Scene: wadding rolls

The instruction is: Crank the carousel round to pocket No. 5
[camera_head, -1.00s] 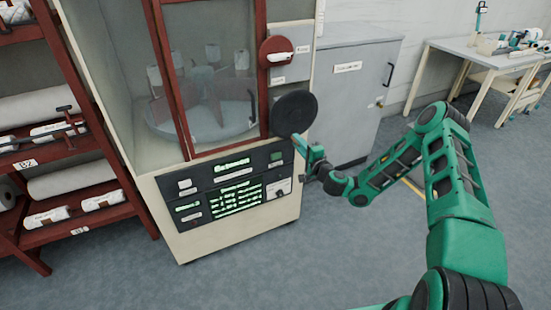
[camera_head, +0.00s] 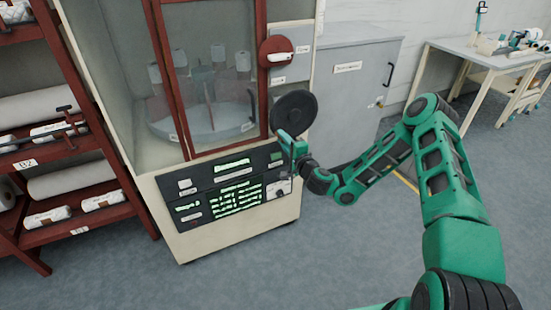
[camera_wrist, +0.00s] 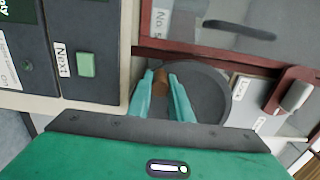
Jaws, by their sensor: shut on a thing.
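The carousel (camera_head: 205,128) is a round grey tray with several upright white rolls, behind the red-framed window of the cabinet. A black crank disc (camera_head: 293,108) sits on the cabinet front, right of the window. My gripper (camera_head: 286,138) is at the disc's lower edge. In the wrist view, my gripper (camera_wrist: 161,75) is shut on the brown crank handle (camera_wrist: 162,79), with the dark disc (camera_wrist: 210,88) behind it. A white label (camera_wrist: 157,24) by the window frame seems to read "No. 5". The tray's labels are too small to read in the head view.
A dark control panel (camera_head: 191,200) with lit green text is below the window; the wrist view shows its green "Next" button (camera_wrist: 86,64). A red latch (camera_head: 276,50) is above the disc. A grey cabinet (camera_head: 349,111) stands right, a red shelf rack (camera_head: 88,157) left.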

